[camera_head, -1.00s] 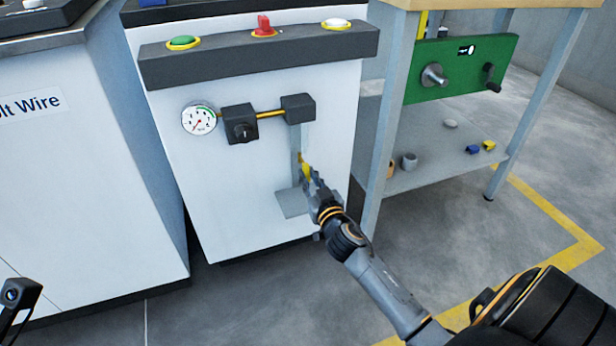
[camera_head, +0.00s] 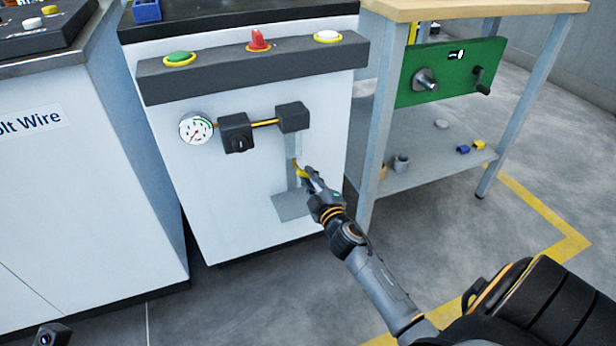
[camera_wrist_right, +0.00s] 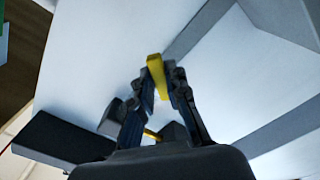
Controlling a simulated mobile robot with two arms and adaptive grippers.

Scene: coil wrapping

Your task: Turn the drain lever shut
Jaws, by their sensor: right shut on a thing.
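The drain lever (camera_head: 301,173) is a small yellow handle on the grey vertical pipe (camera_head: 293,147) at the front of the white cabinet. In the head view it is partly covered by my right gripper (camera_head: 307,176). The right wrist view shows the yellow lever (camera_wrist_right: 156,72) between the two dark fingers of my right gripper (camera_wrist_right: 158,82), which is shut on it. The lever's far end and its pivot are hard to make out. A small dark part at the bottom left edge may belong to my left arm; no left fingers show.
A grey plate (camera_head: 292,205) sits below the lever. Above are a pressure gauge (camera_head: 196,129), a black knob box (camera_head: 236,133) and a panel (camera_head: 255,68) with green, red and white buttons. A workbench with a lower shelf (camera_head: 425,160) stands at right.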

